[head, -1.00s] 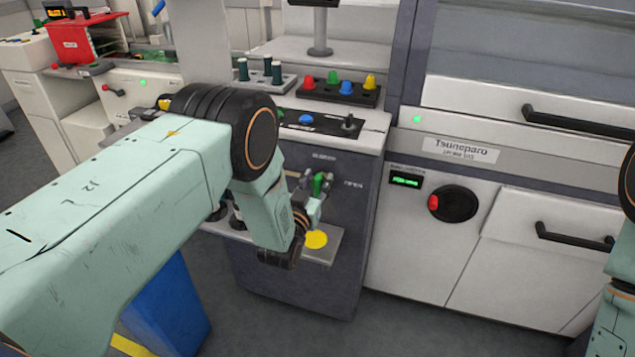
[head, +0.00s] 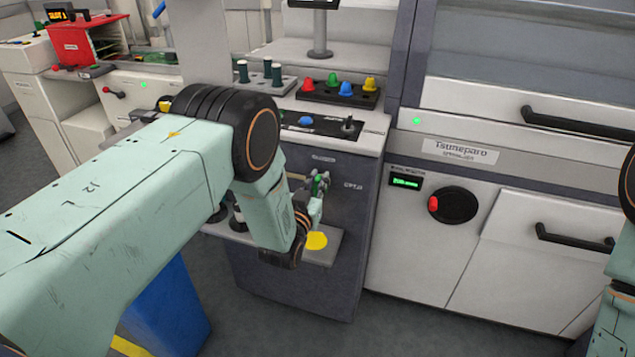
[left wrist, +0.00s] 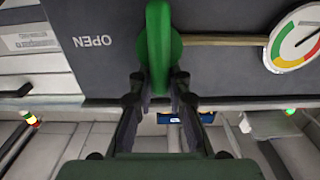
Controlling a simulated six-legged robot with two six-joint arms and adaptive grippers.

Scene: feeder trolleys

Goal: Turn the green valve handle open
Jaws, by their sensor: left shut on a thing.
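The green valve handle (left wrist: 160,48) shows large at the top centre of the left wrist view, in front of a dark panel with the word OPEN beside it. In the head view the handle (head: 317,184) is a small green shape on the front of the dark cabinet, partly hidden by my gripper. My left gripper (left wrist: 160,82) has its two fingers on either side of the handle and is shut on it. It also shows in the head view (head: 319,186), small and partly covered by my wrist. My right gripper is out of view.
A round gauge (left wrist: 296,40) sits beside the handle in the left wrist view. A small shelf with a yellow disc (head: 316,240) juts out below the valve. A blue bin (head: 170,305) stands on the floor. A white cabinet with a red-and-black knob (head: 452,204) is at the right.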

